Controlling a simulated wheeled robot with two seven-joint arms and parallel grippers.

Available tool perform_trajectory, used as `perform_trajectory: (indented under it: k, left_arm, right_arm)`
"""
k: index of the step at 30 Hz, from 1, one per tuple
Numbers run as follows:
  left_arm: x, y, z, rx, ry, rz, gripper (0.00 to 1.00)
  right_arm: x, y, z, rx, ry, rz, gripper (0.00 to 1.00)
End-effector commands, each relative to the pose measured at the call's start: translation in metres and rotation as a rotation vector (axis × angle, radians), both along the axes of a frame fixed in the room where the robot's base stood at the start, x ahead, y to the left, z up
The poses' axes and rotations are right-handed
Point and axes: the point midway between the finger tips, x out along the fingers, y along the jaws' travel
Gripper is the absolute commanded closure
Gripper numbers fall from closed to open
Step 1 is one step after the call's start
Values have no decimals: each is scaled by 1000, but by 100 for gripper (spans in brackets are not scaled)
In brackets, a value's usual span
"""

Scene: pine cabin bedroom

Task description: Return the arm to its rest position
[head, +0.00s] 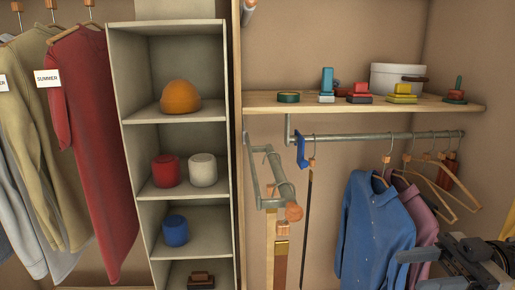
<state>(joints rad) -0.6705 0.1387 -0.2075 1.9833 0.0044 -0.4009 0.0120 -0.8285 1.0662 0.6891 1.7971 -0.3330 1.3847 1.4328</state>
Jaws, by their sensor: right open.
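My right gripper (408,271) comes in at the lower right corner. Its two dark fingers are apart and nothing shows between them. It is in front of the closet, overlapping the lower part of the blue shirt (372,222) and the mauve shirt (420,210) in the picture; I cannot tell whether it touches them. The rest of my right arm runs off the right edge. My left gripper and arm are not in view.
A metal rail (350,136) carries shirts and empty hangers (440,185) near my right arm. A wooden shelf (262,101) above holds small items and a white box (392,68).

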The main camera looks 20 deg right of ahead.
Motion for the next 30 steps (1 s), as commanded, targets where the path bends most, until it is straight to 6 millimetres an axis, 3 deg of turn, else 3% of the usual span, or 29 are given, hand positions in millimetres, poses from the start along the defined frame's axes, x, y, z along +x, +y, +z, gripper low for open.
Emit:
perform_trajectory:
  k: [9,17,23,26,30]
  left_arm:
    - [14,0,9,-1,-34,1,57]
    - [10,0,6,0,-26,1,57]
    - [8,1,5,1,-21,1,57]
    - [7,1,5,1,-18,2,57]
    - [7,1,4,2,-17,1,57]
  right_arm:
    - [35,3,-17,47,-88,-306,57]
    - [69,-4,-47,41,-117,-694,57]
    - [84,-12,-103,-74,10,-1121,57]
    - [78,-6,-139,-183,149,-1279,57]
    - [55,20,-185,-372,397,-1384,57]
